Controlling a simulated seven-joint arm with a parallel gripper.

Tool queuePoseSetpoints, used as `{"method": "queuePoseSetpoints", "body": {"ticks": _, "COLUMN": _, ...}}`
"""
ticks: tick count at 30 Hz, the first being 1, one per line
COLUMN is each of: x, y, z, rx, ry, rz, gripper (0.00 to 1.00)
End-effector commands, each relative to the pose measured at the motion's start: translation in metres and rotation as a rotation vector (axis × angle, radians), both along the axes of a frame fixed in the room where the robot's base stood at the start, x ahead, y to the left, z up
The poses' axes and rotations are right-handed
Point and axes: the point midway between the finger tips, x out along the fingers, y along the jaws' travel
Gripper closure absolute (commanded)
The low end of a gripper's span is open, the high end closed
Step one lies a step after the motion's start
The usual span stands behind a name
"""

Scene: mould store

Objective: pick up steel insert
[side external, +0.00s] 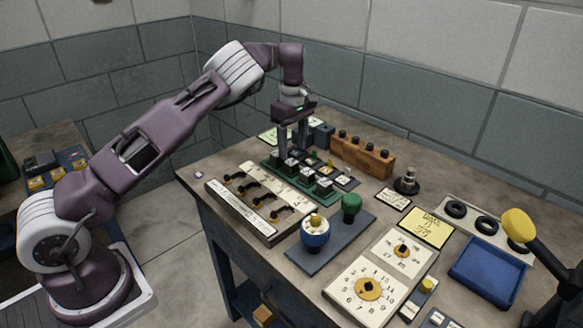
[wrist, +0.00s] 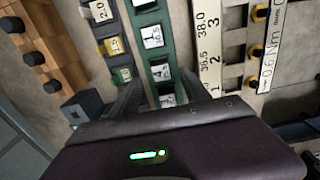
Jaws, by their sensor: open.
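Several steel inserts stand in a row in a green tray (side external: 272,168) near the back of the bench. They are small blocks with white number labels, such as one near the tray's front end (side external: 323,186). In the wrist view, the green tray (wrist: 136,22) runs up the middle, with a labelled steel insert (wrist: 161,72) between my fingers. My gripper (side external: 292,149) points down over the tray's far end, open, its fingers apart on either side of the row. Whether the fingers touch a block cannot be told. The nearest label is partly hidden by my gripper.
A white numbered rack (side external: 240,208) with black-and-brass parts lies beside the tray. A black strip of coloured tags (wrist: 101,28) is on the other side. Behind are a wooden block with black knobs (side external: 362,158) and a dark grey block (side external: 323,135).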

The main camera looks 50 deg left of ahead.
Motion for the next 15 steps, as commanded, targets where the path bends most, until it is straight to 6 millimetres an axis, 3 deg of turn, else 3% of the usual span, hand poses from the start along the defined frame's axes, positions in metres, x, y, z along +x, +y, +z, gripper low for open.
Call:
{"method": "queuePoseSetpoints", "body": {"ticks": 7, "x": -0.001, "y": 0.004, "z": -0.044, "rx": 0.000, "ry": 0.001, "rz": -0.001, "gripper": 0.45}}
{"method": "queuePoseSetpoints", "body": {"ticks": 15, "x": -0.001, "y": 0.004, "z": -0.049, "rx": 0.000, "ry": -0.001, "rz": -0.002, "gripper": 0.45}}
